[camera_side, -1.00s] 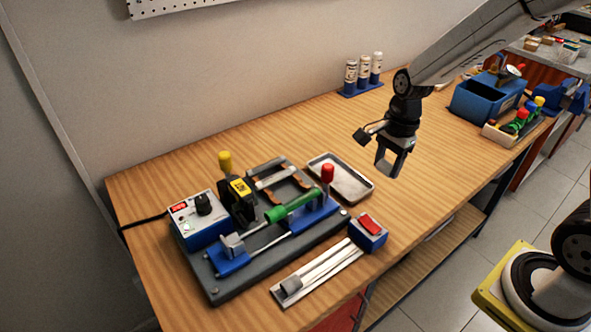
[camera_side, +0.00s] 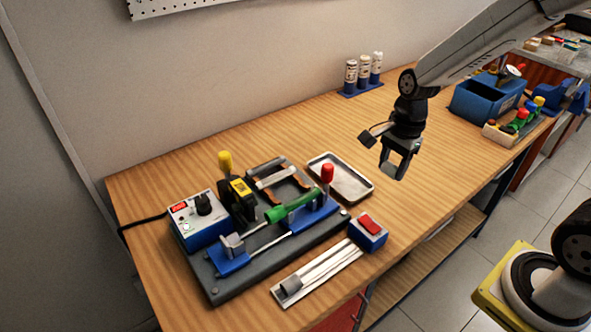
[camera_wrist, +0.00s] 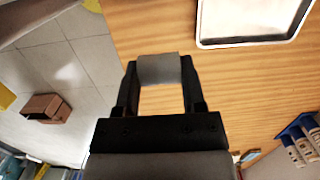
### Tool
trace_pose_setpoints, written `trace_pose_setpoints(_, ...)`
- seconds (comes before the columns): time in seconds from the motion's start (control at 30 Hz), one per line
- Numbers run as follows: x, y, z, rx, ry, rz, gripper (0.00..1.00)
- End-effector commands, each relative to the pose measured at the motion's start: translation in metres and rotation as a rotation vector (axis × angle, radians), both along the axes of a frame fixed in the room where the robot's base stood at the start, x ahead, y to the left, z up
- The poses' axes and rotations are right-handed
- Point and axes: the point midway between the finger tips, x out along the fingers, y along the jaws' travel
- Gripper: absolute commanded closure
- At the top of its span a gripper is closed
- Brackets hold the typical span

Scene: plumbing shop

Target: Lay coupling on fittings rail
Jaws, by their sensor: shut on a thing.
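My gripper (camera_side: 397,168) hangs pointing down above the right-hand part of the wooden bench. In the wrist view, my gripper (camera_wrist: 160,72) is shut on a short grey cylinder, the coupling (camera_wrist: 159,69), held crosswise between the fingertips. In the side view the coupling is small and mostly hidden by the fingers. A long pale rail (camera_side: 325,268) with white rods lies at the front of the bench, a grey piece at its near end and a blue block with a red top at its far end. I cannot tell for sure that it is the fittings rail.
A dark fixture (camera_side: 278,258) with blue blocks and a green handle stands left of the rail. A metal tray (camera_side: 367,194) lies behind it, also in the wrist view (camera_wrist: 203,42). A blue bin (camera_side: 470,103) stands at right. The bench beneath my gripper is clear.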

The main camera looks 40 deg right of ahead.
Motion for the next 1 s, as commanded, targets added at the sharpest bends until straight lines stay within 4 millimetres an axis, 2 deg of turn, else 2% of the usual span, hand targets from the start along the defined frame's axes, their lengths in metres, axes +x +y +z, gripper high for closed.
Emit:
trace_pose_setpoints(0.17,0.001,0.012,-0.004,-0.008,-0.005,0.095,1.00)
trace_pose_setpoints(0.37,0.002,0.040,-0.012,-0.027,-0.020,0.334,1.00)
trace_pose_setpoints(0.8,-0.010,0.131,-0.039,-0.074,-0.066,1.101,1.00)
trace_pose_setpoints(1.0,-0.021,0.163,-0.048,-0.087,-0.083,1.386,1.00)
